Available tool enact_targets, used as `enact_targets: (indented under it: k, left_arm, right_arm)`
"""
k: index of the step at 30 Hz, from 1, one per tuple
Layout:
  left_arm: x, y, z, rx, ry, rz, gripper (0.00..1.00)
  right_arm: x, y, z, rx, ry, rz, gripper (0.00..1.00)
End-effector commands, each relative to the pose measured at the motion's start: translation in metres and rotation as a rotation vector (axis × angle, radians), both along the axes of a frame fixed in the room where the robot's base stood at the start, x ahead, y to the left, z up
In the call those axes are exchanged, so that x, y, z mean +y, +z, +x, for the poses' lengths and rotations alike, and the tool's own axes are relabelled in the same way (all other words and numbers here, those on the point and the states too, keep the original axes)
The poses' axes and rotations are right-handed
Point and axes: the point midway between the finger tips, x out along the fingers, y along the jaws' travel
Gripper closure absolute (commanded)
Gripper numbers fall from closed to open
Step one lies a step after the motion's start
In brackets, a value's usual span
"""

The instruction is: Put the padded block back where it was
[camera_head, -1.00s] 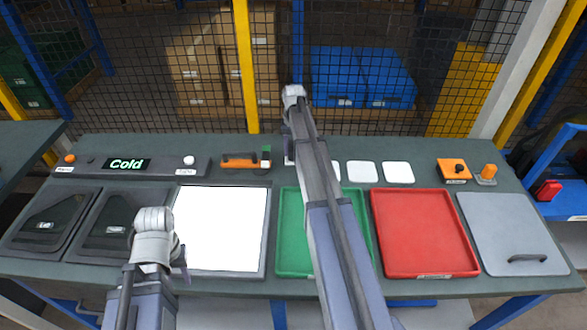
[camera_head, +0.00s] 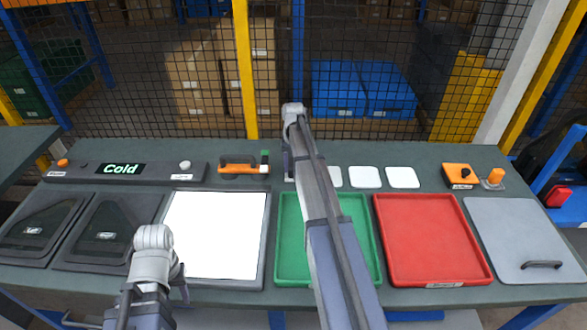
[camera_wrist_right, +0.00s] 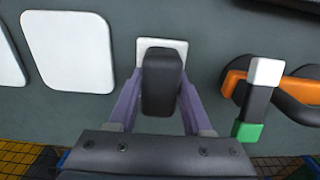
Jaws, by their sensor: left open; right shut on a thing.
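The padded block (camera_wrist_right: 162,85) is dark and rounded, held upright between the fingers of my right gripper (camera_wrist_right: 160,100), which is shut on it. In the wrist view it overlaps a small white square (camera_wrist_right: 176,44) on the bench top; I cannot tell whether it touches the surface. In the head view my right gripper (camera_head: 288,166) points down at the back of the bench, between the orange tool and the white pads, and my arm hides most of the block. My left gripper (camera_head: 182,285) is open and empty near the front edge of the white panel.
The orange tool (camera_head: 238,169) and a white-and-green-ended stick (camera_wrist_right: 259,98) lie close beside the block. White pads (camera_head: 365,177) lie on the other side. A green tray (camera_head: 290,262), red tray (camera_head: 432,240) and white panel (camera_head: 216,235) fill the front. A mesh fence stands behind.

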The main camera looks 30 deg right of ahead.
Motion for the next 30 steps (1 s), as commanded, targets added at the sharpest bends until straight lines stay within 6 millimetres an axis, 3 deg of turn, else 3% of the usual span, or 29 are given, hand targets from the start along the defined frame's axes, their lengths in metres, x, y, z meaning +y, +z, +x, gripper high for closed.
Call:
enact_targets:
  k: [4,5,12,23,30]
  left_arm:
    - [0.0,-0.005,0.0,0.0,0.0,0.0,0.55]
    - [0.0,-0.003,0.0,0.0,0.0,0.0,0.55]
    - [0.0,-0.003,0.0,0.0,0.0,0.0,0.55]
    - [0.0,0.0,0.0,0.0,0.0,0.0,0.55]
    - [0.0,0.019,0.0,0.0,0.0,0.0,0.55]
  right_arm:
    - [0.0,-0.005,0.0,0.0,0.0,0.0,1.0]
    - [0.0,-0.003,0.0,0.0,0.0,0.0,0.47]
    - [0.0,-0.003,0.0,0.0,0.0,0.0,0.2]
    - [0.0,0.0,0.0,0.0,0.0,0.0,0.2]
    - [0.0,0.019,0.0,0.0,0.0,0.0,0.2]
